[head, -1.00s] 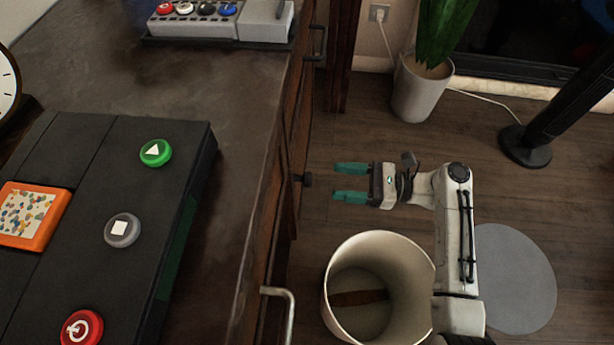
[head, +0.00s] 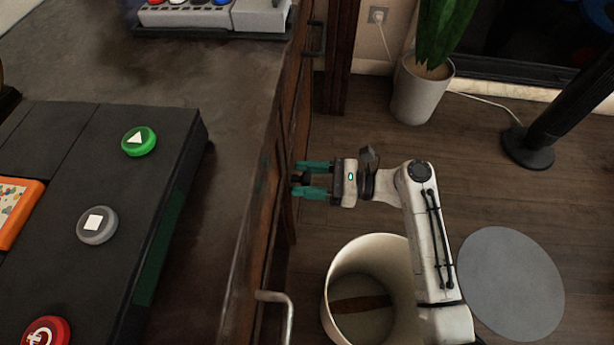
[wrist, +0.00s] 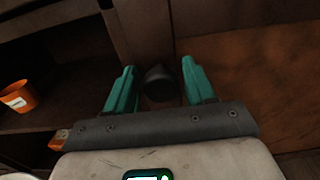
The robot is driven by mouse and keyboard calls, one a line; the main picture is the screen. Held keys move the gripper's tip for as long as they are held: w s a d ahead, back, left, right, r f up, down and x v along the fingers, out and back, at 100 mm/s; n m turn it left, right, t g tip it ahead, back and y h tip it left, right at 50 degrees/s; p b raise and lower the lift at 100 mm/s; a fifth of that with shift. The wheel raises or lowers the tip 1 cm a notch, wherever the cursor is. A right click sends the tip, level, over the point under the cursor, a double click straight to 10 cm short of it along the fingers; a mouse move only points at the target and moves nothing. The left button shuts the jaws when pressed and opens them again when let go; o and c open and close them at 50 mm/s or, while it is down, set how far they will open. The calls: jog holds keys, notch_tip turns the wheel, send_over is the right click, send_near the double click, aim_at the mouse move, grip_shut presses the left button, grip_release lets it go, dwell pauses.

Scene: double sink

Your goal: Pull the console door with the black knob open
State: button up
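The console's wooden front, with its door (wrist: 255,75), lies along the right side of the dark countertop in the head view. A black knob (wrist: 159,84) sticks out from it; in the head view the knob (head: 297,180) is partly hidden by my gripper. My gripper (head: 298,180) is open, its two teal fingers on either side of the knob. In the wrist view the knob sits between the fingers (wrist: 155,88), with a gap visible on each side. The door looks shut in the wrist view.
A cream bin (head: 372,250) stands on the floor below my arm. A metal handle (head: 277,300) and a dark handle (head: 318,40) project from the same front. An open shelf with an orange cup (wrist: 18,97) lies left in the wrist view. A potted plant (head: 422,90) stands behind.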

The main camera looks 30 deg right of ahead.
grip_shut()
dwell(0.4)
